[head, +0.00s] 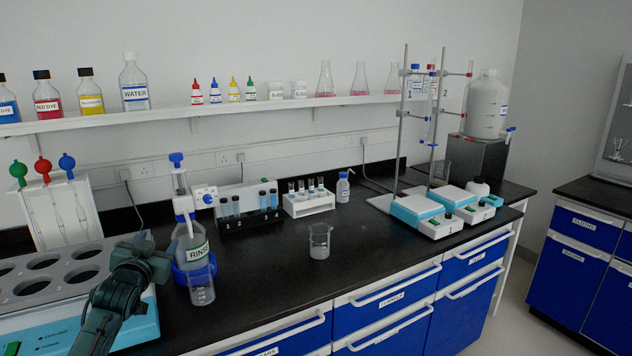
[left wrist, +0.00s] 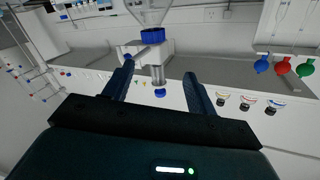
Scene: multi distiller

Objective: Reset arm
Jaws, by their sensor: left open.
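My left gripper (head: 145,258) is at the lower left in the head view, over the right side of the grey rack on the light-blue unit. In the left wrist view my left gripper (left wrist: 160,88) has its two dark fingers spread wide apart, with nothing held between them. Past the fingertips, that view shows the bottle-top dispenser (left wrist: 145,50) with blue parts, seen upside down. In the head view the bottle labelled RINSE (head: 193,245) stands just right of the gripper, with a small gap. My right gripper shows in neither view.
The grey rack with round holes (head: 40,272) lies under my left arm. A glass beaker (head: 319,242), a white tube rack (head: 308,204) and two stirrer plates (head: 418,212) stand further right. The black worktop (head: 270,290) is clear in front of the beaker.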

